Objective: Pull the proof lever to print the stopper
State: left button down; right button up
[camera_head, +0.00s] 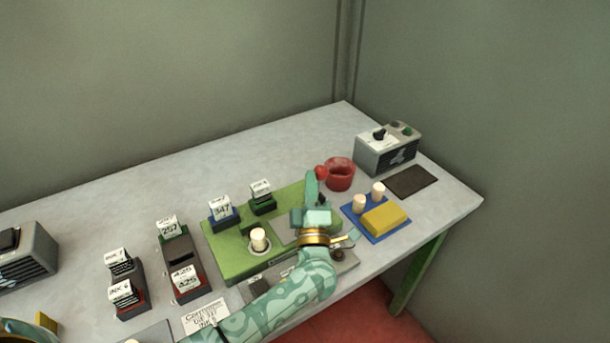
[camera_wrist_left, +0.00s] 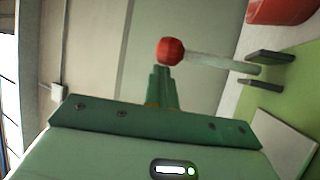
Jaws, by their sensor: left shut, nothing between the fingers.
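The proof lever has a red ball knob (camera_head: 320,171) on a pale rod at the back right of the green press board (camera_head: 226,262). In the left wrist view, the knob (camera_wrist_left: 170,51) is right by my fingertips, with its rod running right to a dark bracket (camera_wrist_left: 266,70). My left gripper (camera_head: 312,180) is shut and empty beside the knob; I cannot tell whether they touch. It hides part of the lever and board. A pale stopper (camera_head: 258,238) stands upright in a round holder on the board. My right gripper is out of view.
A red cup (camera_head: 340,174) stands close behind the lever. A blue tray (camera_head: 353,223) with two stoppers and a yellow block (camera_head: 384,218) lies to the right. A grey control box (camera_head: 388,150) stands beyond.

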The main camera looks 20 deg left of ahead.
pick_arm(q)
jog(key=shift+s+d+f, duration=0.45)
jog(key=shift+d+f, duration=0.05)
jog(key=shift+d, duration=0.2)
jog(key=shift+s+d, duration=0.1)
jog(key=shift+d, duration=0.15)
pick_arm(e)
jog(key=shift+a, duration=0.1)
dwell(1.2)
